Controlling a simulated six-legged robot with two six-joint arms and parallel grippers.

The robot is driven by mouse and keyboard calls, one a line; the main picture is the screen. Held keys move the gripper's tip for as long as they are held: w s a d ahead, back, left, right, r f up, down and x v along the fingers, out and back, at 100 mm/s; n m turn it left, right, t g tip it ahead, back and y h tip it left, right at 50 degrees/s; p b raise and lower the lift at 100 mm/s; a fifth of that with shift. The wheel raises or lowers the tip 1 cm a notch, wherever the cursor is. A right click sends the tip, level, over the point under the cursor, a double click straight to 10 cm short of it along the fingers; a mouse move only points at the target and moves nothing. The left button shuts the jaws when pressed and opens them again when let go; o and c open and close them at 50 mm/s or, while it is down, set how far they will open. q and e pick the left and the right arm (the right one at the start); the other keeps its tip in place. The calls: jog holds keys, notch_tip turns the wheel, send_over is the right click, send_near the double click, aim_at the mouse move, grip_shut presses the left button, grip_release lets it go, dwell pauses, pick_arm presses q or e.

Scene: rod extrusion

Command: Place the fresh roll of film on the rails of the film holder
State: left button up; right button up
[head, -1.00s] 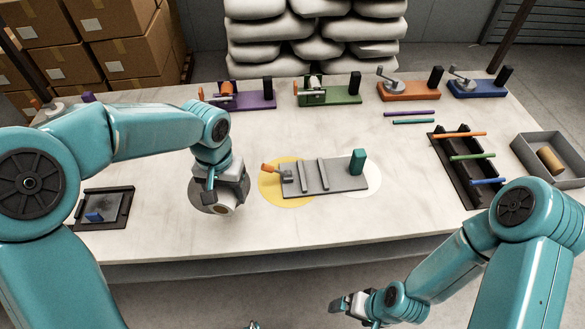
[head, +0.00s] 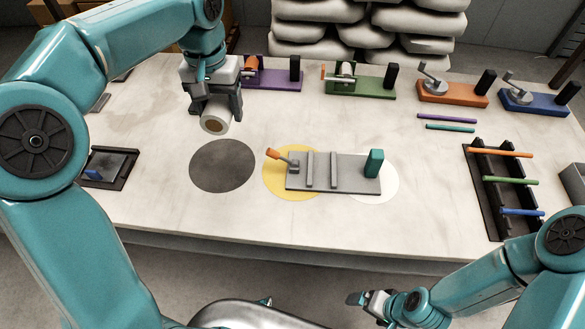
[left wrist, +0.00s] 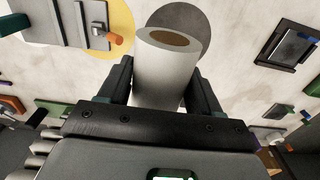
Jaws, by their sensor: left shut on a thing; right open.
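The fresh roll of film (head: 217,112) is white with a brown core. My left gripper (head: 212,98) is shut on it and holds it in the air above the table, behind the dark round mat (head: 222,166). In the left wrist view the roll (left wrist: 165,75) sits between the two fingers (left wrist: 160,95). The grey film holder (head: 335,186) has two raised rails, an orange-handled crank at its left end and a teal block at its right end. It stands apart from the roll, to its right. My right gripper (head: 368,300) is open and empty, low in front of the table.
A yellow disc (head: 275,180) and a white disc (head: 390,190) lie partly under the holder. Purple, green, orange and blue fixtures line the back. A dark rack (head: 485,205) with coloured rods stands right; a dark tray (head: 122,175) lies left.

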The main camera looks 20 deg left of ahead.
pick_arm(q)
jog(key=shift+d+f, duration=0.1)
jog(key=shift+f, duration=0.1)
jog(key=b, duration=0.2)
send_over(238, 176)
notch_tip(238, 176, down, 16)
jog(key=shift+r, duration=0.1)
notch_tip(238, 176, down, 4)
jog(key=shift+f, duration=0.15)
jog(key=shift+f, duration=0.15)
jog(key=o, duration=1.1)
jog(key=shift+w, duration=0.1)
jog(key=shift+r, duration=0.2)
